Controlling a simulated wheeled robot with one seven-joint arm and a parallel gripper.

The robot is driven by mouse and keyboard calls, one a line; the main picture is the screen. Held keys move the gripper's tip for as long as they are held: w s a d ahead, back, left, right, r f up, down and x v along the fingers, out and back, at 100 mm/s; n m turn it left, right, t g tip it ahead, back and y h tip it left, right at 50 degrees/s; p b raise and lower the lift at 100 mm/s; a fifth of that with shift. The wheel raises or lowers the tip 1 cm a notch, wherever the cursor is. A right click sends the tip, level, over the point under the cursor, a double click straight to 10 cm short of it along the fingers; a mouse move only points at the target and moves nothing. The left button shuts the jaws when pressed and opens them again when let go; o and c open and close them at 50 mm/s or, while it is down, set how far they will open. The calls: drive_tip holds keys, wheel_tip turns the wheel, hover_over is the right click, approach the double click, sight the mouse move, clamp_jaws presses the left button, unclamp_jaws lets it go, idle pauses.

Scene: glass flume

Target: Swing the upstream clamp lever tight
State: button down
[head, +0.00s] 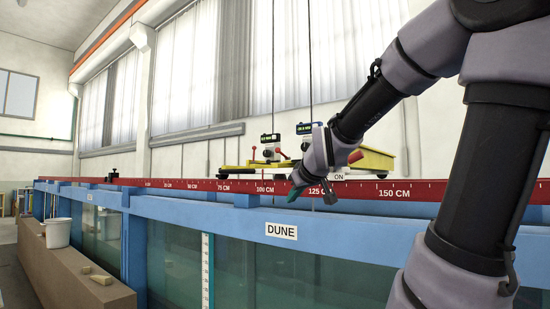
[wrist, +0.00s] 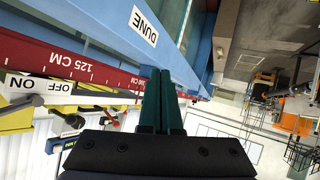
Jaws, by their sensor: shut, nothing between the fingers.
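A yellow carriage (head: 372,158) sits on the flume rails behind my gripper. Red-knobbed levers show at its left end, one with a red knob (head: 253,152) standing up beside a gauge. A red lever part (head: 355,156) shows just right of my wrist. I cannot tell which lever is the upstream one. In the wrist view the carriage (wrist: 15,121) is at the left, with an ON/OFF label (wrist: 22,86). My gripper (head: 294,195) is shut and empty, its teal fingers over the near rail; they also show in the wrist view (wrist: 160,75), apart from the levers.
A red scale rail (head: 215,185) marked in centimetres runs along the blue flume frame (head: 180,208). A DUNE label (head: 281,231) is on the near beam. A white bucket (head: 57,233) stands on a brown ledge (head: 75,275) at the left. Two thin cables hang above the gauges.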

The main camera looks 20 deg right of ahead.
drive_tip(key=w+d+r+n+t+h, duration=0.1)
drive_tip(key=w+d+r+n+t, duration=0.2)
drive_tip(key=w+n, duration=0.35)
drive_tip(key=w+d+r+n+t+h, duration=0.1)
drive_tip(key=w+d+r+n+t, duration=0.25)
drive_tip(key=w, duration=0.55)
drive_tip(key=w+a+r+n+t+y, duration=0.2)
drive_tip(key=w+a+r+n, duration=0.1)
drive_tip(key=w+n, duration=0.45)
drive_tip(key=w+a+r+n+t+y, duration=0.2)
drive_tip(key=w+n+t+y, duration=0.1)
drive_tip(key=w+n, duration=0.45)
drive_tip(key=shift+g, duration=0.25)
drive_tip(key=shift+s+d+r, duration=0.5)
drive_tip(key=shift+d+r, duration=0.05)
drive_tip(key=shift+d, duration=0.25)
drive_tip(key=shift+s+d+r, duration=0.5)
drive_tip(key=shift+d, duration=0.25)
drive_tip(key=shift+r, duration=0.15)
drive_tip(key=shift+r+m+h, duration=0.2)
drive_tip(key=shift+m+h, duration=0.1)
drive_tip(key=shift+m, duration=0.2)
